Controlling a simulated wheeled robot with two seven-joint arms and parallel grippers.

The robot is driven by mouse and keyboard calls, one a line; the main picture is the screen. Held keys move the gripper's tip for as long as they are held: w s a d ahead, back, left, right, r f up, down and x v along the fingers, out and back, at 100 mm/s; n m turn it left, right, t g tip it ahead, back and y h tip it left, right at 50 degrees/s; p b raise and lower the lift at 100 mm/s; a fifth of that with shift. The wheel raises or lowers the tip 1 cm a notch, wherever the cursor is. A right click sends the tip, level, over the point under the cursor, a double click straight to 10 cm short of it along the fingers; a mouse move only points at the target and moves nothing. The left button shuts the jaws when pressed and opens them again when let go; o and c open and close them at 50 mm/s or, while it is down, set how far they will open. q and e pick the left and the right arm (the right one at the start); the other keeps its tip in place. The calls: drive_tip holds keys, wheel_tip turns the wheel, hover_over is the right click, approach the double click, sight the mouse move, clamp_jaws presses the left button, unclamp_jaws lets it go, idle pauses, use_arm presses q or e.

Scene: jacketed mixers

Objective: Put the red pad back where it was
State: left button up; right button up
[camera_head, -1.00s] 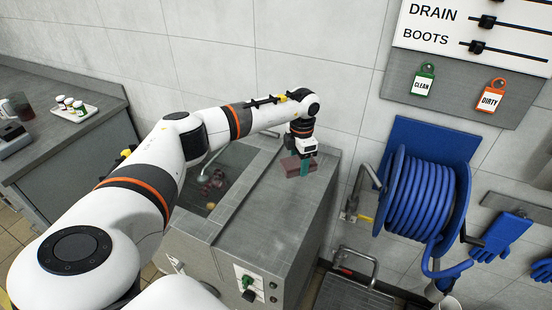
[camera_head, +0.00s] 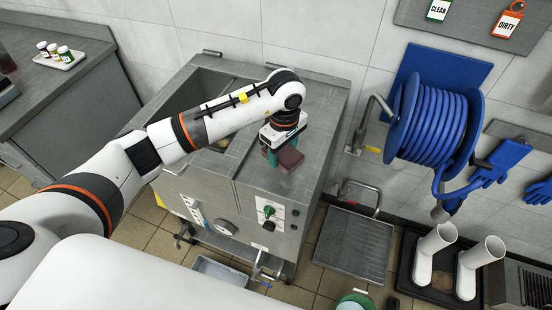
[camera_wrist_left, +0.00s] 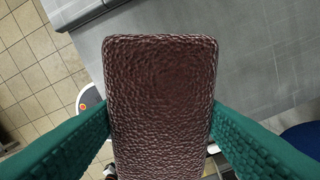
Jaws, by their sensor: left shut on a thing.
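The red pad (camera_head: 289,160) is a dark reddish-brown block with a rough surface. My left gripper (camera_head: 280,156) is shut on it, over the grey steel top (camera_head: 310,110) of the mixer unit near its front edge. In the left wrist view the pad (camera_wrist_left: 160,100) fills the middle, between the two green fingers of my left gripper (camera_wrist_left: 160,125). Its far end is over the grey top, and floor shows to the left. I cannot tell whether the pad touches the top. My right gripper is not in view.
An open basin (camera_head: 195,98) lies left of the steel top. A control panel (camera_head: 268,214) is on the unit's front. A blue hose reel (camera_head: 430,130) hangs on the wall at right. White boots (camera_head: 436,250) stand in a tray at lower right.

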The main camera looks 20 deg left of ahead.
sight(282, 162)
use_arm(q)
drive_tip(key=shift+f, duration=0.7)
wheel_tip(282, 162, down, 3)
drive_tip(key=shift+f+p, duration=0.1)
drive_tip(key=shift+p, duration=0.65)
drive_tip(key=shift+f, duration=0.25)
drive_tip(key=shift+f+b, duration=0.25)
drive_tip(key=shift+b, duration=0.1)
drive_tip(key=o, duration=0.9)
drive_tip(key=shift+a+r, duration=0.1)
drive_tip(key=shift+o, duration=0.2)
